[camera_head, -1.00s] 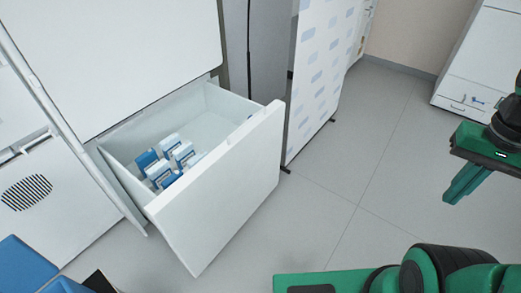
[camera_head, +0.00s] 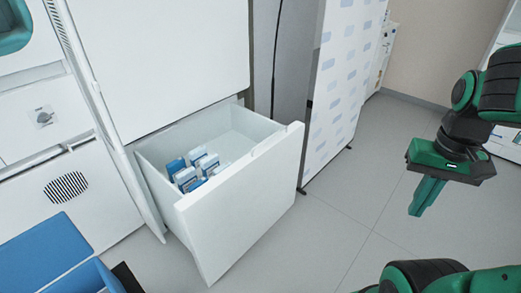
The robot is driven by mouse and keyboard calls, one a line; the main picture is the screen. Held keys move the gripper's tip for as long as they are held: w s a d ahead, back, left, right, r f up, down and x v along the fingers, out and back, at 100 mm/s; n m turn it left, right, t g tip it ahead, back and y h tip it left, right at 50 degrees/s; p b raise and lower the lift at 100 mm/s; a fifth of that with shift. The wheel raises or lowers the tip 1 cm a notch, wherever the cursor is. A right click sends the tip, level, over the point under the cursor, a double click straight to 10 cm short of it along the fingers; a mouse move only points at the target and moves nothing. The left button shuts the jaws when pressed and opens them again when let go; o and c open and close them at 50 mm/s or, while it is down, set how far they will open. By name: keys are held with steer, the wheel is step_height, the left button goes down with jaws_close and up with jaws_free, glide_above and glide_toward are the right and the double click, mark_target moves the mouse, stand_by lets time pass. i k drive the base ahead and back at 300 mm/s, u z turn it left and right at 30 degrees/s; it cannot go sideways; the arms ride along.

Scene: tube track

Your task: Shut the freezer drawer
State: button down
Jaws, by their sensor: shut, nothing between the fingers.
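The freezer drawer (camera_head: 245,205) is a white drawer at the bottom of a tall white freezer (camera_head: 165,55). It is pulled well out and stands open. Several small blue-and-white boxes (camera_head: 197,170) lie inside it, towards its left front. My gripper (camera_head: 423,198) is green, shut and empty. It hangs in the air to the right of the drawer, pointing down and apart from the drawer front.
A white patterned panel (camera_head: 340,85) stands just right of the freezer. Blue bins (camera_head: 50,255) and a white cabinet with a round vent (camera_head: 68,188) are at the left. The grey floor (camera_head: 350,222) between drawer and gripper is clear.

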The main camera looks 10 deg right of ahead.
mark_target(219, 220)
steer(key=u, duration=0.05)
steer(key=i, duration=1)
